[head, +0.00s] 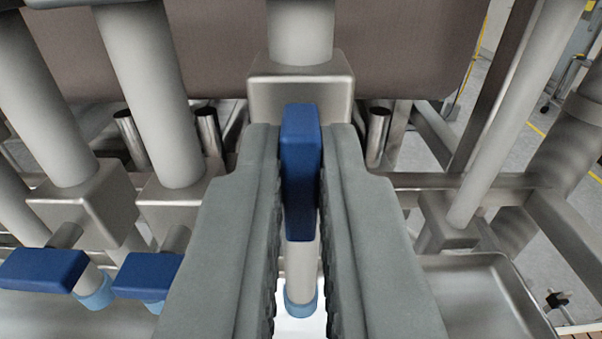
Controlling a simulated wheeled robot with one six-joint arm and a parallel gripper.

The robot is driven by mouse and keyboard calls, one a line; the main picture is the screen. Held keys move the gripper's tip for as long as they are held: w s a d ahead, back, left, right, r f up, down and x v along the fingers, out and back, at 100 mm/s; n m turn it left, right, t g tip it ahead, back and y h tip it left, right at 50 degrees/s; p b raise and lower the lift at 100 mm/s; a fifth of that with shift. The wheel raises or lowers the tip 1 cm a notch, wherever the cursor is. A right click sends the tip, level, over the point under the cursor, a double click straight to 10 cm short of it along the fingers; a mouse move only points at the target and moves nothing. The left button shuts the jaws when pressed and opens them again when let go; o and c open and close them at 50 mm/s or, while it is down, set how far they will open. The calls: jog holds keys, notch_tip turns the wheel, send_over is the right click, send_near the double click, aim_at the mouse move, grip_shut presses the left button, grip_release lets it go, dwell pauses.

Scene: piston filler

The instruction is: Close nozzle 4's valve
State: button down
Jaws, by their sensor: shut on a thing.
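My gripper (300,235) reaches forward in the middle of the view, with its two grey ribbed fingers shut on a blue valve handle (300,150). That handle stands upright in the picture, in front of a metal valve block (300,85) under a thick pale pipe. A nozzle tube with a light blue tip (300,303) hangs below it between the fingers. Two more blue handles, one at the far left (42,270) and one nearer (148,276), lie sideways on their own valves. No numbers show on the nozzles, so I cannot tell which is nozzle 4.
Metal valve blocks (80,208) and thick pipes (150,90) stand close on the left. A metal tray (490,300) lies below. Frame bars (565,235) and a slanted pipe (495,120) stand at the right. A brown-grey panel (400,50) is behind.

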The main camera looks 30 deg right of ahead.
jog(key=shift+m, duration=0.4)
jog(key=m, duration=0.3)
jog(key=shift+m, duration=0.4)
jog(key=m, duration=0.4)
jog(key=shift+s+d+f, duration=0.1)
jog(key=m, duration=0.5)
jog(key=shift+f, duration=0.1)
jog(key=shift+m, duration=2)
jog(key=shift+f, duration=0.1)
jog(key=c, duration=1.5)
grip_release()
